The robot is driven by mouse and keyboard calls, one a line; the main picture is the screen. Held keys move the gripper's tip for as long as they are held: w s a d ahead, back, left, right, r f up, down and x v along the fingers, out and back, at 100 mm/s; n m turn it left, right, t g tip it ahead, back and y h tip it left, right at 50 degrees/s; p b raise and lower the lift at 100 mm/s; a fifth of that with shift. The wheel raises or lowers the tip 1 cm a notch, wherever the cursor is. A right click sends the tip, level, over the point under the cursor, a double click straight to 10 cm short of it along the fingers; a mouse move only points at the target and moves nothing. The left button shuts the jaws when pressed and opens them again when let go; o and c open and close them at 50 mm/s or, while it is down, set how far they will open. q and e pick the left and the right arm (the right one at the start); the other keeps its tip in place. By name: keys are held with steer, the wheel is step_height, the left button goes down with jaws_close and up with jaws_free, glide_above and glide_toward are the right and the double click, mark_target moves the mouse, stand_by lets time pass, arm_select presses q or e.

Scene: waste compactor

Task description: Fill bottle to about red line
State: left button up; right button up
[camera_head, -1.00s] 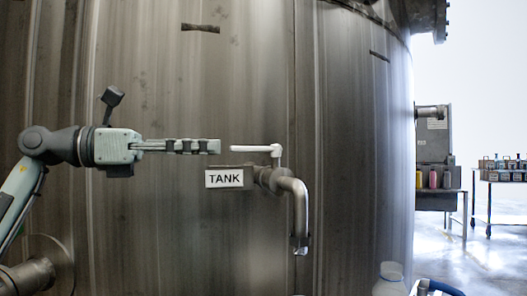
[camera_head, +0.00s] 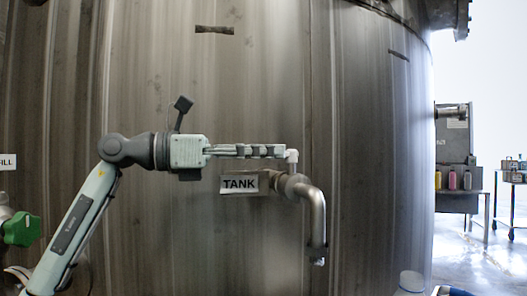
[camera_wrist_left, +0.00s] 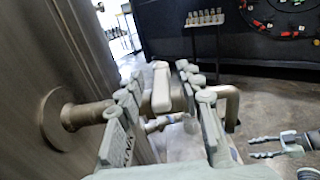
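The tap (camera_head: 316,215) comes out of the tank wall beside the "TANK" label (camera_head: 240,184), its spout pointing down. Its white handle (camera_head: 292,157) is mostly hidden behind my left fingers in the head view. My left gripper (camera_wrist_left: 165,95) is open, with its fingers on either side of the handle (camera_wrist_left: 161,88) in the left wrist view. The bottle's pale top (camera_head: 411,282) shows at the bottom edge of the head view; its body and red line are out of view. My right gripper (camera_wrist_left: 262,147) shows at the right of the wrist view, its prongs apart and empty.
The large metal tank (camera_head: 370,150) fills most of the head view. A green valve knob (camera_head: 20,229) is at the left. Coloured bottles (camera_head: 453,180) stand on a table at the right, with open floor in front.

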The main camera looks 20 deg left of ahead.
arm_select(q)
steer(key=shift+c, duration=0.5)
jaws_close()
